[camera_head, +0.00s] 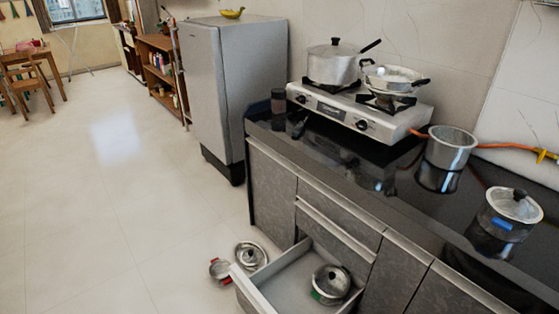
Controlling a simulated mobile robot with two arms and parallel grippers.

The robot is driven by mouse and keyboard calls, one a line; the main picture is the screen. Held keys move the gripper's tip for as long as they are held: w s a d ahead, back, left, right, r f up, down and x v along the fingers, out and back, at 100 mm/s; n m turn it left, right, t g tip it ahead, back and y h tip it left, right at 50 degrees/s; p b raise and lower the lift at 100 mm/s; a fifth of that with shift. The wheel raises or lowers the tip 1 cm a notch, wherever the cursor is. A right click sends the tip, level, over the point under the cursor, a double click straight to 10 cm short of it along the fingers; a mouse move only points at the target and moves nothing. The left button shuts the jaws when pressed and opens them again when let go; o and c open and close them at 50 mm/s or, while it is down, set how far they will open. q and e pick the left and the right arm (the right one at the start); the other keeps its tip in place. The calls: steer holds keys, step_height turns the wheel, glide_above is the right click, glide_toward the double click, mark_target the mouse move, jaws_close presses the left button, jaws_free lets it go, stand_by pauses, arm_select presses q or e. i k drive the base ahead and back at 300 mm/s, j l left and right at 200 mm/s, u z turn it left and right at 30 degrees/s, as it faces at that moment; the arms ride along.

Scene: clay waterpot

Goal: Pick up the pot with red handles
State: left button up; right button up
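A small metal pot with red handles (220,270) is on the floor at the lower middle, just left of the open drawer. One red handle faces up-left and another shows at its lower right, close to the drawer's front corner. A round metal lid with a dark knob (250,256) is right beside it, partly behind the drawer front. Neither of my grippers is in view.
The open drawer (288,264) juts into the floor space and holds a lidded pot with a green handle (331,281). The dark counter (400,175) bears a blue-handled lidded pot (508,212), an open metal pot (450,149) and a stove (350,108). The floor at left is clear.

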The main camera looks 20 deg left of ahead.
mark_target(218, 270)
steer(key=u, duration=1.1)
